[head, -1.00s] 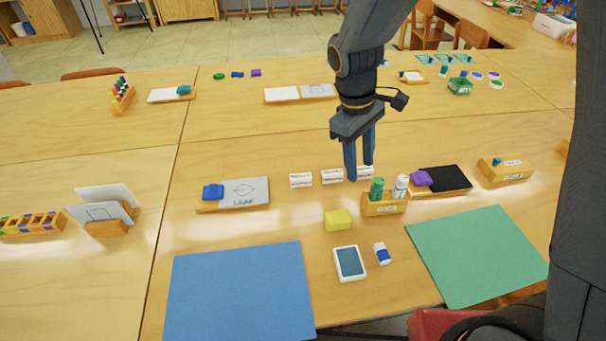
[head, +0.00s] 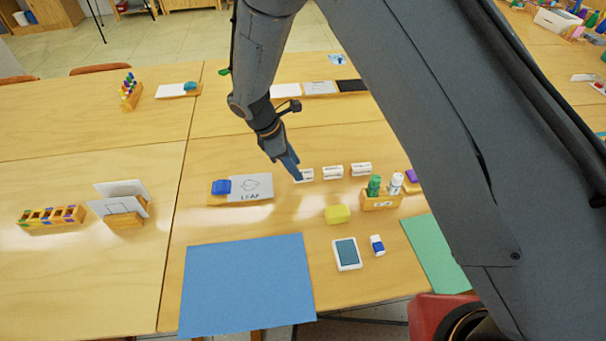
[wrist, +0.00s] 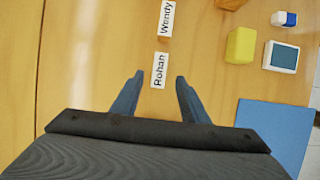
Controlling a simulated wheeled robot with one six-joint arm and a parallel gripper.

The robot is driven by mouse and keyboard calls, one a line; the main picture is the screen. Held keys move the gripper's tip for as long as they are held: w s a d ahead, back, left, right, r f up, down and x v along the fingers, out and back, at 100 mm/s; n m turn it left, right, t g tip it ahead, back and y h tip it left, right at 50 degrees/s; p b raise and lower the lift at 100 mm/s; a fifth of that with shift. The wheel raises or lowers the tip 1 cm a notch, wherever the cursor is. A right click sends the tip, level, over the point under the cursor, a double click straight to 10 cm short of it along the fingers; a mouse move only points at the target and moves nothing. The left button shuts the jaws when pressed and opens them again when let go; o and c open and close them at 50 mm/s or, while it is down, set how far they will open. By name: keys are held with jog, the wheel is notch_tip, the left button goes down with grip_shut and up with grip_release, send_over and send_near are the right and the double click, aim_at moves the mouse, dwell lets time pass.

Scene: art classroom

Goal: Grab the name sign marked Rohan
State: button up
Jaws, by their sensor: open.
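The Rohan name sign (wrist: 160,70) is a small white block with black lettering, readable in the wrist view. It lies just ahead of and between the fingertips of my open gripper (wrist: 159,80), with no contact visible. The Wendy sign (wrist: 165,18) lies beyond it in line. In the head view, the Rohan sign (head: 305,174) is the leftmost of three white signs, and my gripper (head: 296,177) points down at its left end, partly covering it. The middle sign (head: 333,170) and right sign (head: 361,168) are clear of my gripper.
A wooden holder (head: 381,203) with green and white bottles stands right of the signs. A yellow block (head: 338,214), a tablet-like item (head: 347,253) and an eraser (head: 377,245) lie nearer. A LEAF board (head: 250,188) is to the left. A blue sheet (head: 248,285) lies in front.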

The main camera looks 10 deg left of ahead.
aim_at(302, 172)
jog(key=shift+d+p+x, duration=0.2)
jog(key=shift+p+x, duration=0.45)
jog(key=shift+x, duration=1.3)
jog(key=shift+w, duration=0.1)
jog(key=shift+r, duration=0.1)
grip_shut()
